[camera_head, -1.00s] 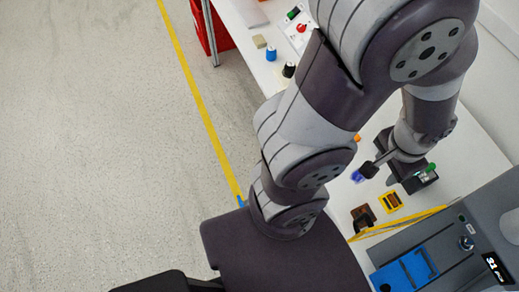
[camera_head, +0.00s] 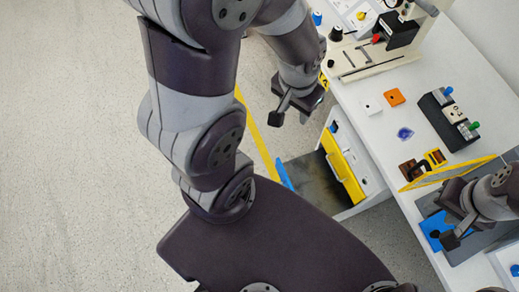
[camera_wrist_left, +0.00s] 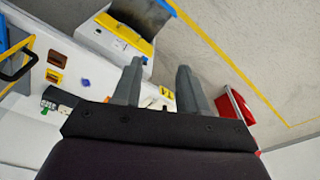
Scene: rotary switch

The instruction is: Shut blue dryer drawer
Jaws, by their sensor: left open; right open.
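The blue dryer drawer (camera_head: 432,224) is at the lower right of the head view, in the front of the grey dryer. My right gripper (camera_head: 449,220) is open over it and covers part of it; I cannot tell whether they touch. How far the drawer stands out is hard to see. My left gripper (camera_head: 291,112) is open and empty, well away from the dryer, above the floor beside the table. Its two fingers show apart in the left wrist view (camera_wrist_left: 158,78), with nothing between them.
A yellow-edged panel (camera_head: 450,172) stands beside the dryer. A white cabinet with a yellow part (camera_head: 343,168) is below the table edge. A black switch box (camera_head: 448,120) and small orange (camera_head: 395,97) and blue (camera_head: 405,133) pieces lie on the white table. The floor at left is clear.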

